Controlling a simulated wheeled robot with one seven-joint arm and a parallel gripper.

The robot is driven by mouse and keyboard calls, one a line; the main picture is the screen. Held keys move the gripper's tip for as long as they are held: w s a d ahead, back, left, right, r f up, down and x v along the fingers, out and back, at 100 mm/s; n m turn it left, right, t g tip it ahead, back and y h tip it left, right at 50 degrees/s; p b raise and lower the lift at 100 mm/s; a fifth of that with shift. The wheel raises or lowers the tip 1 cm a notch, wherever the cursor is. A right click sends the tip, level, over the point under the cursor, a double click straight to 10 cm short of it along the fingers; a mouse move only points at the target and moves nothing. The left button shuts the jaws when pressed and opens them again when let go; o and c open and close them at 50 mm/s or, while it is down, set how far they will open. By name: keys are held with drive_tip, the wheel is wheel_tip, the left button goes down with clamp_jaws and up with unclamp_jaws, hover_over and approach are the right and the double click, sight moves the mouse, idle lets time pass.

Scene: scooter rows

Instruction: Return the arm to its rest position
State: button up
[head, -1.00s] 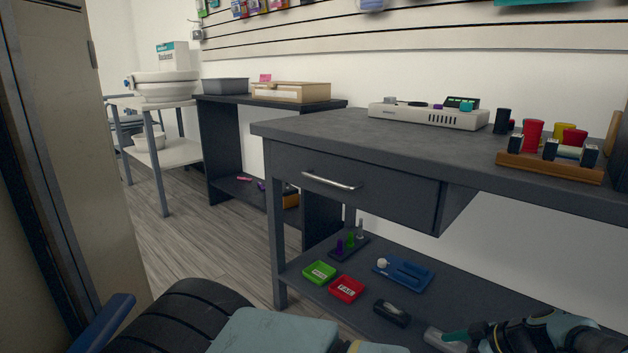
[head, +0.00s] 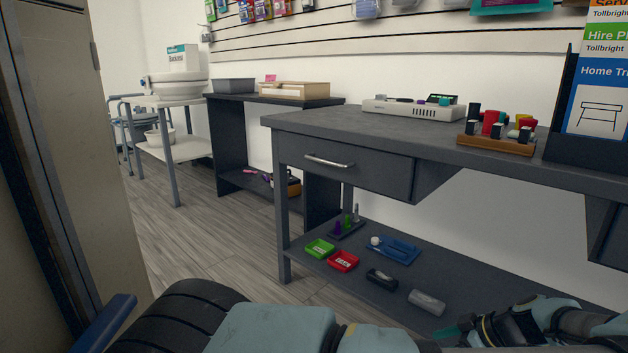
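My arm, in pale teal and black, lies folded low along the bottom edge of the head view. Its far part is at the lower right, in front of the bench's lower shelf. What looks like my gripper (head: 464,329) is there, with a dark green tip pointing left. Its fingers are too small and too covered by the arm to tell whether they are open or shut. I see nothing clearly held.
A grey workbench (head: 345,130) with a drawer stands ahead and right. Its lower shelf holds a green tray (head: 320,249), a red tray (head: 343,261) and a grey roll (head: 427,302). A beige cabinet (head: 80,150) stands close at left. Floor (head: 200,250) is clear between them.

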drive_tip(key=w+a+r+m+g+h, duration=0.25)
drive_tip(key=a+r, duration=0.25)
drive_tip(key=a, duration=0.4)
drive_tip(key=w+a+r+m+g+h, duration=0.15)
drive_tip(key=a+r+g, duration=0.3)
drive_tip(key=a, duration=0.45)
drive_tip(key=s+a+r+m+t+h+p, duration=0.3)
drive_tip(key=a+r+m, duration=0.4)
drive_tip(key=a+r, duration=0.95)
wheel_tip(320, 180, up, 38)
drive_tip(key=p, duration=3.6)
drive_tip(key=shift+s+f, duration=0.2)
drive_tip(key=shift+f, duration=0.05)
